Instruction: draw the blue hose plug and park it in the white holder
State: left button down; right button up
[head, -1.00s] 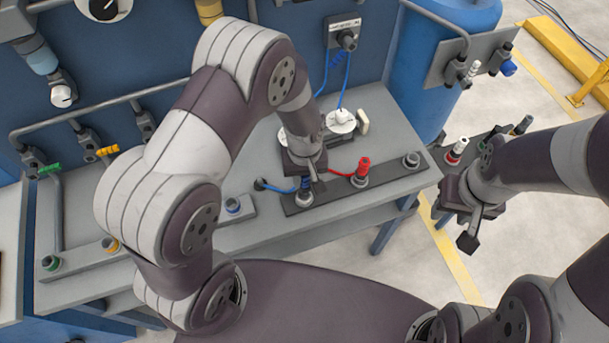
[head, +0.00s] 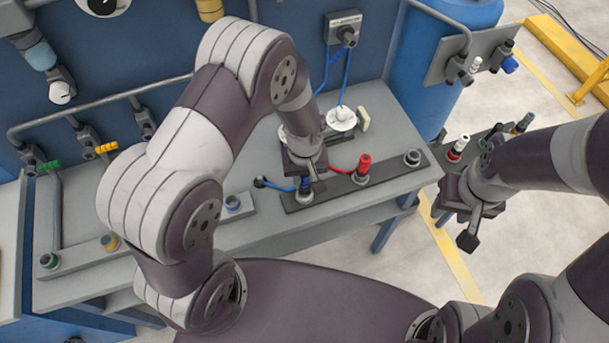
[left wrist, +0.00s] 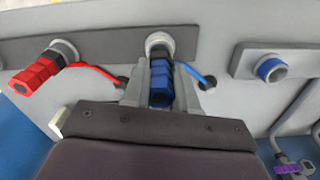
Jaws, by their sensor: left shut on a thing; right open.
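The blue hose plug (left wrist: 160,88) sits in line with a grey-ringed socket on a dark bar (head: 335,188), its blue hose running off to one side. My left gripper (head: 309,180) is shut on the plug, a finger on each side, as the left wrist view shows. In the head view the gripper hides most of the plug. The plug's tip still meets the socket. White round pieces (head: 341,121) stand on the bench behind my left gripper; I cannot tell whether one is the white holder. My right gripper (head: 472,225) is open and empty, right of the bench.
A red plug (head: 363,165) with a red hose stands close beside the blue one on the same bar. An empty grey socket (head: 411,158) is further right. A blue-ringed socket (head: 233,204) lies left on a grey strip. A side rail with a white-ringed fitting (head: 459,146) is near my right arm.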

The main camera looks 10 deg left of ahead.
pick_arm(q)
jog(key=shift+f+b, duration=0.6)
jog(key=shift+f, duration=0.35)
dwell(0.3)
jog(key=c, duration=0.8)
grip_release()
jog(key=shift+r, duration=0.1)
notch_tip(320, 180, up, 12)
jog(key=shift+r+b, duration=0.2)
jog(key=shift+b, duration=0.2)
jog(key=shift+w+m, duration=0.1)
jog(key=shift+m, duration=0.3)
jog(key=s+a+r+m+t, duration=0.1)
jog(key=s+a+r+m, duration=0.1)
jog(key=s+a, duration=0.5)
jog(key=shift+s+a+r+m, duration=0.2)
jog(key=shift+s+r+m, duration=0.15)
jog(key=shift+s+m, duration=0.5)
